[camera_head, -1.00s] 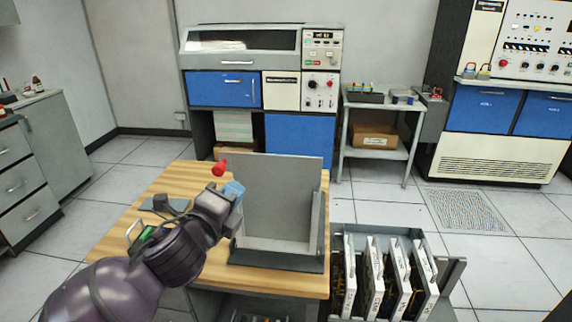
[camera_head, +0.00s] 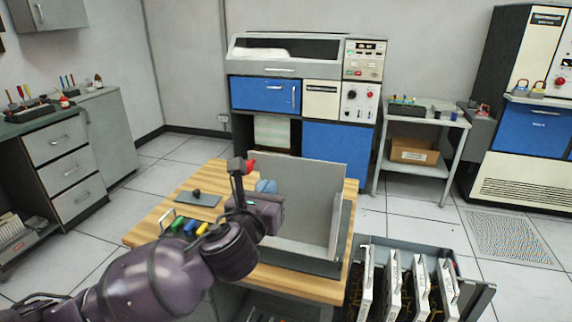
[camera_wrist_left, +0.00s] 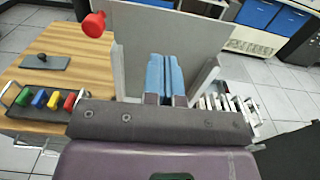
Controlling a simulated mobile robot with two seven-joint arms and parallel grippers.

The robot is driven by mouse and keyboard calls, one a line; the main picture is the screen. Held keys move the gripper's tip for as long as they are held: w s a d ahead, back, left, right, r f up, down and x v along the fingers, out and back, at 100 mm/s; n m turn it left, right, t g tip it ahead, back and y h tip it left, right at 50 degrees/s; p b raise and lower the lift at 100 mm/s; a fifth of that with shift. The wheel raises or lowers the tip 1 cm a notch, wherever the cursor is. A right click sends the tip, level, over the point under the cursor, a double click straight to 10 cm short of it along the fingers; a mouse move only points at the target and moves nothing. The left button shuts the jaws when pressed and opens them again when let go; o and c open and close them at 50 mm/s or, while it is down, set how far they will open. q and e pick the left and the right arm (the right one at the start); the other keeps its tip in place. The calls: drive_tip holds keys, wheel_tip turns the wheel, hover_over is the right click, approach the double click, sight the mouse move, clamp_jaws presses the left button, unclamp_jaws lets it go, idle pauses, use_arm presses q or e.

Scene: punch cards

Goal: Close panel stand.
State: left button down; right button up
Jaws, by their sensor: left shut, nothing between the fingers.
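The grey panel stand (camera_head: 310,185) is on the wooden table. Its tall back panel is upright, and a side wall (camera_head: 336,225) and a dark base show at the right and front. A red knob (camera_head: 251,167) is at its left; it shows more clearly in the left wrist view (camera_wrist_left: 94,25), beside the panel's upper left edge. My left gripper (camera_head: 266,187) has blue fingers, shut and empty, in front of the back panel's left part. In the left wrist view the fingers (camera_wrist_left: 165,75) lie together between the side walls. Contact with the stand cannot be told. My right gripper is out of view.
A rack of white-edged boards (camera_head: 405,285) stands at the table's right. A grey plate with a black knob (camera_head: 197,199) and a tray of coloured handles (camera_head: 186,226) are on the table's left. A cabinet (camera_head: 75,160) stands further left.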

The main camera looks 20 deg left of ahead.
sight(288, 159)
use_arm(q)
drive_tip(key=w, duration=0.5)
drive_tip(key=w+b, duration=0.1)
drive_tip(key=w, duration=0.5)
drive_tip(key=shift+d+f, duration=0.1)
drive_tip(key=shift+d, duration=0.1)
drive_tip(key=shift+w, duration=0.3)
drive_tip(key=shift+w+b, duration=0.25)
drive_tip(key=shift+b, duration=0.05)
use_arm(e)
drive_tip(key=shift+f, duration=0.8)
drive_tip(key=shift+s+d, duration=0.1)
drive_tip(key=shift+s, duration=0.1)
